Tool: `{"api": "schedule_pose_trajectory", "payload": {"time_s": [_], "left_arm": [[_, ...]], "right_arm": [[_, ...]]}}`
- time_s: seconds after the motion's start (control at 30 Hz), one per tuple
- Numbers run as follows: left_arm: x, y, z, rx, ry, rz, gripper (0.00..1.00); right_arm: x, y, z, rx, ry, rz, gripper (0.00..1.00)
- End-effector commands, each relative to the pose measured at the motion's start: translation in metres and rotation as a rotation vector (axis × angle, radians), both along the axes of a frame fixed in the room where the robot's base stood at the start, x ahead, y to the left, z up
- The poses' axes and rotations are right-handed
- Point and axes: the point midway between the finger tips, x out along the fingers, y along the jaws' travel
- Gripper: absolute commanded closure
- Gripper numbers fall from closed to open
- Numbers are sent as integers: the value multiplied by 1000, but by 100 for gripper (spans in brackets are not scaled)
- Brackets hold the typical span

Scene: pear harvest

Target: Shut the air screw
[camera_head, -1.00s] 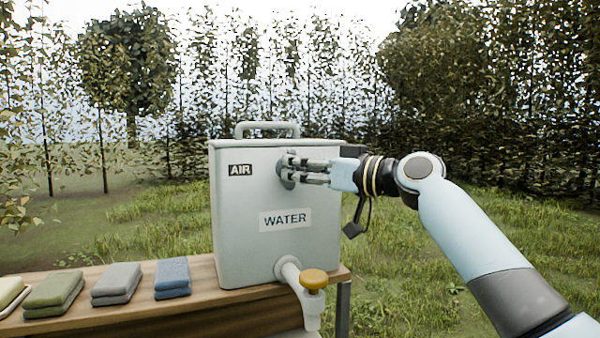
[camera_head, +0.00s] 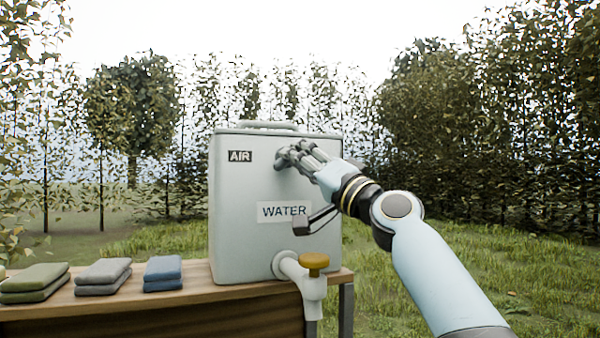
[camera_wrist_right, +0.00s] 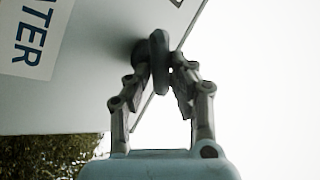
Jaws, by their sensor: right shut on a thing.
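A pale water tank (camera_head: 232,215) with an AIR label and a WATER label stands on a wooden bench. The air screw (camera_wrist_right: 158,62) is a grey knob on the tank's front face; in the head view my fingers largely cover it. My right gripper (camera_head: 296,155) is at the screw, its fingers closed on either side of the knob. In the right wrist view the gripper (camera_wrist_right: 160,75) has the knob between its fingertips, and the tank face appears tilted. My left gripper is in neither view.
A white tap (camera_head: 312,290) with a yellow knob (camera_head: 314,262) sticks out low on the tank. Folded cloths, green (camera_head: 35,278), grey (camera_head: 103,272) and blue (camera_head: 163,270), lie on the bench (camera_head: 150,307) to the left. Grass to the right is open.

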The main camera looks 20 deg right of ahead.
Motion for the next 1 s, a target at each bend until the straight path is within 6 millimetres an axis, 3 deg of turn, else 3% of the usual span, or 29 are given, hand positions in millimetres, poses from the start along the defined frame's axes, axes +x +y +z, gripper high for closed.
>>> {"api": "schedule_pose_trajectory", "payload": {"time_s": [0.5,1.0], "left_arm": [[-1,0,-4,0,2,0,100],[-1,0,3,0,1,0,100]], "right_arm": [[0,4,-1,460,12,-1,100],[-1,5,-2,666,16,-1,100]]}}
